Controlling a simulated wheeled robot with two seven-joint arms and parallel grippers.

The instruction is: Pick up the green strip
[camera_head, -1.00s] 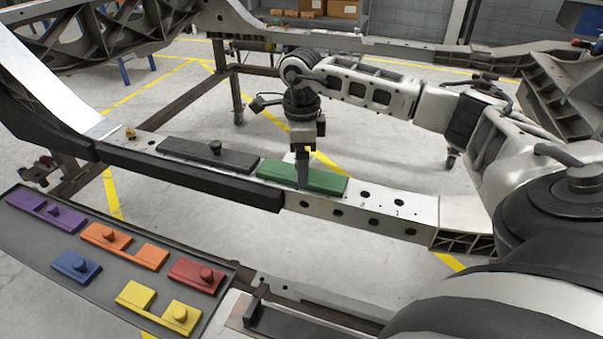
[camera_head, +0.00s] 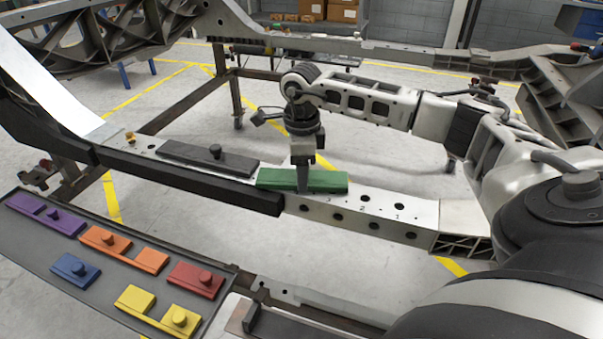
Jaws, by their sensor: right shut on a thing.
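The green strip (camera_head: 329,181) is at the middle of the light metal beam (camera_head: 415,210). My right gripper (camera_head: 303,187) points down from above and is shut on the strip near its middle. The strip shows mostly its long near side and seems tilted or raised slightly; whether it is clear of the beam, I cannot tell. My left gripper is not in view.
A dark strip with a knob (camera_head: 215,150) lies on the beam just left of the green strip. A grey tray (camera_head: 205,325) at the lower left holds purple, orange, blue, red and yellow pieces. Holes and printed numbers show on the beam to the right.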

